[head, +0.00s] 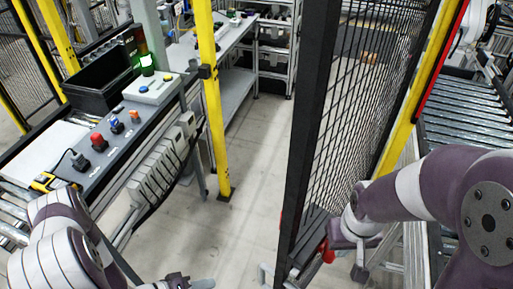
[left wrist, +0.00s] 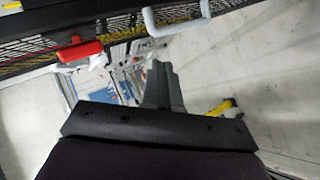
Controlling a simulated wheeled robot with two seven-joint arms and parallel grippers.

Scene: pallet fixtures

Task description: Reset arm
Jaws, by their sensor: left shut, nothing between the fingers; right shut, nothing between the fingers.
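My left arm comes in from the lower left in the head view. Its gripper (head: 198,284) is low at the bottom edge, partly cut off, over the floor. In the left wrist view the left gripper's grey fingers (left wrist: 163,85) are together with nothing between them. My right arm comes in from the right, and its gripper (head: 360,272) points down beside the mesh fence (head: 365,110). The right gripper is small in view and holds nothing that I can see.
A workbench (head: 110,150) with coloured buttons and a black bin (head: 100,88) stands at left. A yellow post (head: 213,110) stands beside it. A roller conveyor (head: 465,115) lies at right. A red handle (left wrist: 80,51) is near the fence. The floor between bench and fence is clear.

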